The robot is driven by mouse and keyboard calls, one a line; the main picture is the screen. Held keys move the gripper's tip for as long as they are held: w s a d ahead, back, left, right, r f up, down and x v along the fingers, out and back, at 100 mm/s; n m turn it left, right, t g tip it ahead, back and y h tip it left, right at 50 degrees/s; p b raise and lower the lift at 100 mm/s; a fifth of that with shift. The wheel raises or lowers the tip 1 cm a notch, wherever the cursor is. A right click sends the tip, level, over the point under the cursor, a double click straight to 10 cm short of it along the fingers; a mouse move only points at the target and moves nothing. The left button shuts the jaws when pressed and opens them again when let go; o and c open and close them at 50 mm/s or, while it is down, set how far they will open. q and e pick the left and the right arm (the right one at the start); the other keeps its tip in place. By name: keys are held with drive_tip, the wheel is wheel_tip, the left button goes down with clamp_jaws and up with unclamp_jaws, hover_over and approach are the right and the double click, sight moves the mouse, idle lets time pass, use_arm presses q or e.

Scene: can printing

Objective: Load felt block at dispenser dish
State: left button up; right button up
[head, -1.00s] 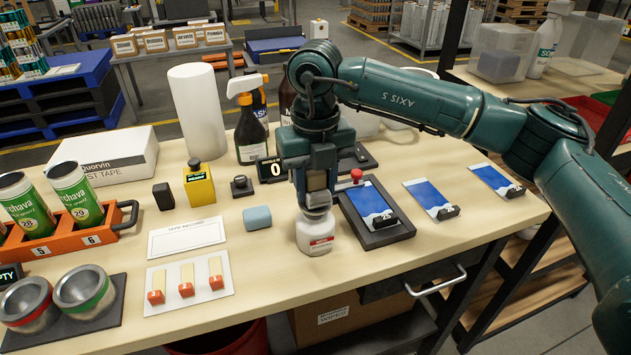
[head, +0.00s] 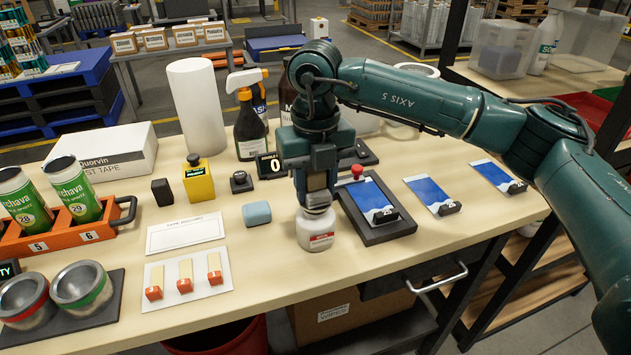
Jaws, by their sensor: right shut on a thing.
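My right gripper (head: 317,192) points straight down over the white dispenser bottle (head: 317,236) with a red-and-white label. It is shut on a small tan-sided block, which I take to be the felt block (head: 316,182); the fingers hide much of it. The block's lower end is at the dispenser's top, where the dish is mostly hidden. It seems to touch there, but the exact contact is too small to tell. My left gripper is not in view.
A dark tray (head: 386,229) with a blue-and-white plate stands right of the dispenser. A spray bottle (head: 249,128) stands behind. An orange rack (head: 70,233) holds cans at far left.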

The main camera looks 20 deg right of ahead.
drive_tip(key=shift+f, duration=0.3)
idle(0.9)
drive_tip(key=shift+r+p, duration=1.85)
drive_tip(key=shift+r, duration=1.7)
